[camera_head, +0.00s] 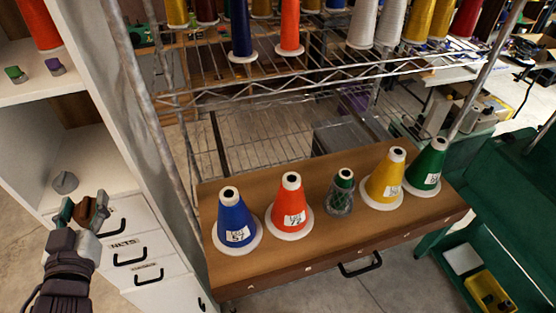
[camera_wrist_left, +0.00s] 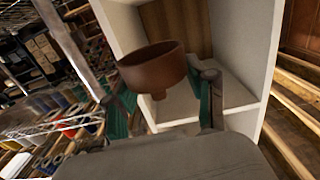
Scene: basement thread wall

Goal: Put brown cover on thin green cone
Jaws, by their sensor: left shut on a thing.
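My left gripper (camera_head: 84,210) is shut on the brown cover (camera_wrist_left: 150,72), a round cup-like piece with a short tab below. In the head view the brown cover (camera_head: 82,211) shows small between the fingers, in front of the white cabinet. A thin dark green cone (camera_head: 344,179) stands upright in the middle of the wooden board (camera_head: 290,254), its lower part in a clear, glassy or net-like sleeve. A larger green cone (camera_head: 428,166) with a white base stands at the right end. My gripper is far left of both. My right gripper is out of view.
A blue cone (camera_head: 234,218), a red-orange cone (camera_head: 291,203) and a yellow cone (camera_head: 384,180) share the board. A wire rack (camera_head: 300,82) with more cones rises behind. The cabinet's side panel (camera_head: 128,100) and a rack post stand between my gripper and the board.

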